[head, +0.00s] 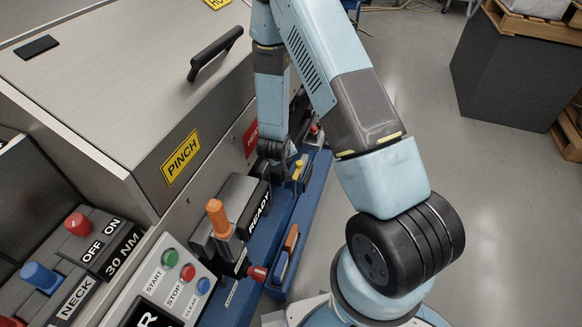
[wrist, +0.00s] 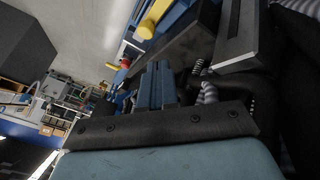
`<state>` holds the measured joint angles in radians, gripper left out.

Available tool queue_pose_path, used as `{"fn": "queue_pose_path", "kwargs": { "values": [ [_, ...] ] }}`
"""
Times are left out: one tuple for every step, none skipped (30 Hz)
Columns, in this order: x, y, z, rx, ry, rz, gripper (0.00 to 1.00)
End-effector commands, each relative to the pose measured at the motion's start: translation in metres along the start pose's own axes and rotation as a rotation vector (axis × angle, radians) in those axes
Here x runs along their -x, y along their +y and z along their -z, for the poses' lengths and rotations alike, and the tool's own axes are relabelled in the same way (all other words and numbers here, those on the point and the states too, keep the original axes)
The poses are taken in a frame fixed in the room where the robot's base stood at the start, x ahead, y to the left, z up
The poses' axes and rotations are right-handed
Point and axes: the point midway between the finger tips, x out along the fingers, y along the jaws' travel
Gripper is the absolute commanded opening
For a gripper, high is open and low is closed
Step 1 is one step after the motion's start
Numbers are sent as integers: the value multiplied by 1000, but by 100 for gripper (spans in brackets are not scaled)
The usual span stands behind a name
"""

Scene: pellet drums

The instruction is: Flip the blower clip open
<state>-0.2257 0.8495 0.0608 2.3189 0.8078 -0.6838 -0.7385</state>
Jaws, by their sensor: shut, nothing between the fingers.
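My gripper (head: 284,158) is at the end of my arm, low beside the machine's front, just behind the black READY box (head: 250,212). It is shut and empty. A small yellow part (head: 299,171) stands close to its right on the blue rail; I cannot tell if they touch. In the wrist view a yellow cylinder (wrist: 152,17) lies beyond my gripper, with a small red part (wrist: 125,62) farther off. No part is clearly recognisable as the blower clip; my gripper and arm may hide it.
An orange handle (head: 218,218) rises beside the READY box. A red knob (head: 258,273) and an orange-topped lever (head: 290,240) are nearer. A START/STOP panel (head: 172,283) is at lower left. The PINCH cover (head: 125,85) stands left.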

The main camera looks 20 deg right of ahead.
Motion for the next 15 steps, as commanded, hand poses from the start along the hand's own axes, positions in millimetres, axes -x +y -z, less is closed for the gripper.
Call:
{"fn": "queue_pose_path", "kwargs": {
  "values": [
    [-6, -1, -7, 7, -7, -12, 0],
    [-8, -1, -9, 10, -10, -18, 0],
    [-10, -2, -12, 13, -14, -25, 0],
    [-11, -1, -14, 14, -15, -29, 0],
    [-12, -1, -15, 16, -16, -33, 0],
    [-13, -1, -16, 17, -16, -36, 0],
    [-13, -1, -16, 18, -16, -37, 0],
    [-14, -1, -16, 18, -17, -38, 0],
    [-14, -1, -16, 18, -17, -38, 0],
    [-14, -1, -16, 17, -17, -38, 0],
    [-14, -1, -16, 17, -17, -38, 0],
    [-14, -1, -16, 17, -17, -38, 0],
    [-14, -1, -16, 17, -17, -38, 0],
    [-14, -1, -16, 17, -17, -38, 0],
    [-14, -1, -16, 16, -17, -37, 0]
  ]
}}
